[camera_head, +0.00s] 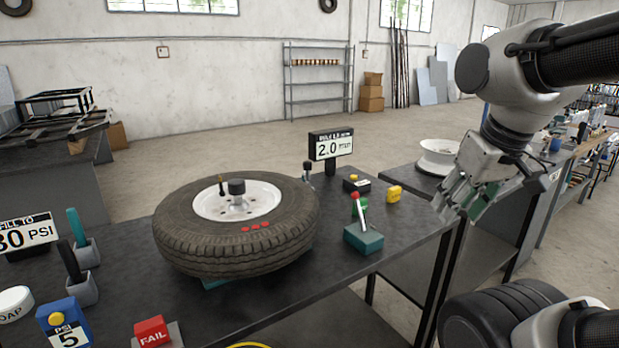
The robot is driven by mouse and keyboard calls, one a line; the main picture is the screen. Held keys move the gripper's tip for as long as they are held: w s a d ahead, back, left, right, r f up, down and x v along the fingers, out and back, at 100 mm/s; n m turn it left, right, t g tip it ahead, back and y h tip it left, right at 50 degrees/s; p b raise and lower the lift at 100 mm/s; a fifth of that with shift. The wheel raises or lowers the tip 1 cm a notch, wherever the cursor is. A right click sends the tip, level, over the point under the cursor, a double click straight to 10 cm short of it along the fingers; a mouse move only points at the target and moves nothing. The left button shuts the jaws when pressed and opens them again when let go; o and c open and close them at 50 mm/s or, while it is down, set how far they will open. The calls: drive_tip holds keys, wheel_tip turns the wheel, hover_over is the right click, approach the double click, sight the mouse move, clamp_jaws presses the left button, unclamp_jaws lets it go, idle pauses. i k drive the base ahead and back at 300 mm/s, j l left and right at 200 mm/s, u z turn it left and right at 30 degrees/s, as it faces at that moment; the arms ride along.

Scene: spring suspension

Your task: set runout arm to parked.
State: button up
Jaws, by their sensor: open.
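A teal block (363,240) stands on the dark bench right of the tyre, with an upright lever tipped red and a green part beside it. It may be the runout arm, but I cannot tell for sure. A small dark upright post (307,171) stands behind the tyre's right edge. A black display (331,145) reads 2.0. The tyre (237,250) lies flat on its mount with a white rim facing up. My gripper (460,214) is open and empty, near the bench's right end, apart from the teal block.
A red FAIL block (152,333), a blue PSI block (66,322) and tool holders (82,290) are at front left. A white rim (438,157) lies on another bench.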

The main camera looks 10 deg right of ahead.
sight(307, 165)
drive_tip(key=i+l+u, duration=0.5)
drive_tip(key=l+u, duration=0.2)
drive_tip(key=l, duration=0.1)
